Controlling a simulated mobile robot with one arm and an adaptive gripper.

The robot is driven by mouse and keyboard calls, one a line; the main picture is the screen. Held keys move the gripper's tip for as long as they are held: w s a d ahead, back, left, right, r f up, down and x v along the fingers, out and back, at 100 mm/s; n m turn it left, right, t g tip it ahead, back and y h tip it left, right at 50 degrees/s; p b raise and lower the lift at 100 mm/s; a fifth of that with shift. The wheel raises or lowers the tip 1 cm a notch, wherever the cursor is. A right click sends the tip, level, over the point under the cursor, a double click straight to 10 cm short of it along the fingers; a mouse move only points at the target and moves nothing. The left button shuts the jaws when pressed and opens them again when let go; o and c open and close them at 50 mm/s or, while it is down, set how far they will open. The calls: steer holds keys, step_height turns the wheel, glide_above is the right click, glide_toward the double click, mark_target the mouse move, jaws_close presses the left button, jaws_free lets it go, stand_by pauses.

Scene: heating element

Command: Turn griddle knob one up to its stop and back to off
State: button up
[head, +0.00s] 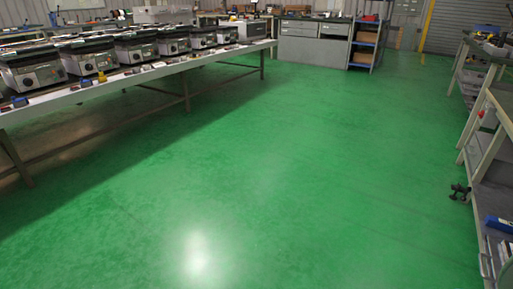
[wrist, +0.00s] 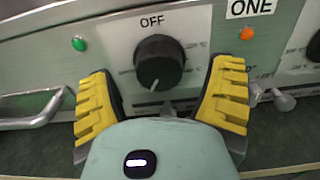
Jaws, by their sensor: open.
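In the wrist view a round black knob (wrist: 159,62) sits on a pale panel with the word OFF (wrist: 152,21) above it. Its white mark points down and slightly left, away from OFF. A label reading ONE (wrist: 251,8) is to its upper right. My gripper (wrist: 163,72) is open, with one yellow-padded finger on each side of the knob. Gaps show between the knob and both fingers; I cannot tell whether anything touches lower down. The gripper does not show in the head view.
A green light (wrist: 79,44), an orange light (wrist: 246,34) and a metal handle (wrist: 32,110) are on the panel. Another knob (wrist: 314,46) is at the right edge. In the head view, several appliances stand on a long table (head: 150,75); the green floor (head: 300,170) is open.

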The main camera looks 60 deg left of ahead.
steer(key=shift+x, duration=0.95)
steer(key=shift+c, duration=0.4)
steer(key=shift+a, duration=0.15)
steer(key=c, duration=1.1)
